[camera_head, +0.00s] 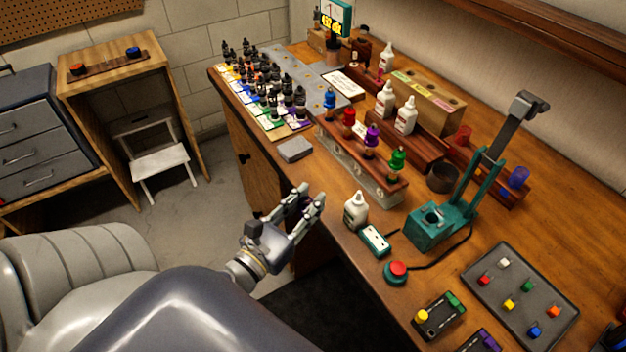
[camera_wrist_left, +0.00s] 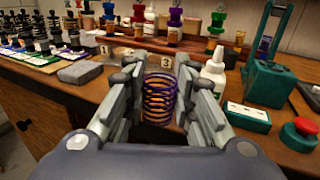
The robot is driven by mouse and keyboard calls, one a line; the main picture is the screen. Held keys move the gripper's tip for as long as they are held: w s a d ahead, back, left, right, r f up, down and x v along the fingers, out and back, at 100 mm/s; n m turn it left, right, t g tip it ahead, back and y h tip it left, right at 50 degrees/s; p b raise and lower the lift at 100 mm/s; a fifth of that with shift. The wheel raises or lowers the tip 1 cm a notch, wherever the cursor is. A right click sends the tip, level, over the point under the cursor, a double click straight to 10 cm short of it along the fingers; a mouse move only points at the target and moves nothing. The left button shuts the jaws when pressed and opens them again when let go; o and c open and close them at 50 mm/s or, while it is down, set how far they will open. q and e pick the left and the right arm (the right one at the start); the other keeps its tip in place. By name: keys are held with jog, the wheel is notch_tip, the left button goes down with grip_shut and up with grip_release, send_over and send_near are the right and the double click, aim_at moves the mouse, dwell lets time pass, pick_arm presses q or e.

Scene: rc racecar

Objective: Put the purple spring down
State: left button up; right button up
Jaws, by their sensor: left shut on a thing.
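My left gripper (camera_head: 308,205) is in front of the workbench edge, over the dark floor. In the left wrist view its fingers (camera_wrist_left: 160,95) are closed on the purple spring (camera_wrist_left: 160,98), a coil with purple and orange-brown tones, held upright between them. The spring is hidden or too small to make out in the head view. My right gripper is not in view.
The wooden workbench (camera_head: 350,245) bears a grey block (camera_head: 295,149), a white glue bottle (camera_head: 356,210), a red button (camera_head: 397,271), a teal press (camera_head: 432,228) and a dark tray with coloured cubes (camera_head: 478,268). Many shock absorbers (camera_head: 287,85) stand on coloured cards.

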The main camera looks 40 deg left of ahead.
pick_arm(q)
jog(key=s+d+r, duration=0.3)
jog(key=d, duration=0.5)
jog(key=a+f, duration=0.2)
jog(key=a, duration=0.5)
jog(key=shift+w+f+b, duration=0.3)
jog(key=shift+f+b, duration=0.1)
jog(key=shift+w, duration=0.1)
